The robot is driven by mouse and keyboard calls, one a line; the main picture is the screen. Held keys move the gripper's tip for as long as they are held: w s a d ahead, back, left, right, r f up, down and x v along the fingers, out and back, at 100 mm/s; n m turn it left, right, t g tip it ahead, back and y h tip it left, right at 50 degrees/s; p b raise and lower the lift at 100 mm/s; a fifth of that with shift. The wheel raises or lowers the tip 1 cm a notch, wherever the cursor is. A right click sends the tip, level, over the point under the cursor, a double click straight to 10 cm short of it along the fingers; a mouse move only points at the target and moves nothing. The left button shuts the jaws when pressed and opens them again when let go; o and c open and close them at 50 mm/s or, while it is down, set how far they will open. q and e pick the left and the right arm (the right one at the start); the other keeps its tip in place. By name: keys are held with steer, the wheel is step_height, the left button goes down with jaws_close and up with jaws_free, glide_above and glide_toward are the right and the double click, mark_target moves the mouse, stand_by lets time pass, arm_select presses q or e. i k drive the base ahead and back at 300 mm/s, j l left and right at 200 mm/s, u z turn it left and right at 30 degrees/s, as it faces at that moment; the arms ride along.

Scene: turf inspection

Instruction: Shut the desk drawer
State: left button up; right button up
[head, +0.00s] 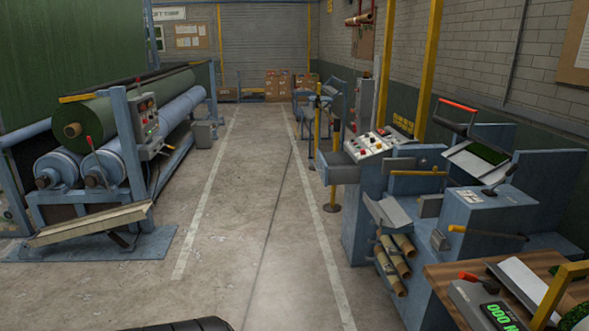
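A blue control desk (363,215) stands right of the aisle, with a sloped panel (372,147) of buttons on top. A grey box-like part (337,173) juts out from its left side towards the aisle. It looks like a drawer standing open, but its inside is hard to make out from here. Neither of my grippers is in view, and nothing is seen touching the desk.
A concrete aisle (240,190) runs clear to a roller shutter (262,50). A roller machine (110,150) stands on the left. A yellow post (333,190) stands beside the desk. Blue machines (480,220) and a wooden table (440,277) are at right.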

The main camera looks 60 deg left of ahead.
mark_target(333, 168)
steer(key=u, duration=1.75)
steer(key=i+j+z, duration=0.1)
steer(key=i+z, duration=0.3)
steer(key=i+j+z, duration=0.2)
steer(key=z, duration=0.25)
steer(key=i+j+z, duration=0.15)
steer(key=i+j, duration=0.6)
steer(key=i+j+z, duration=0.2)
steer(key=i+j, duration=0.45)
steer(key=j, duration=0.2)
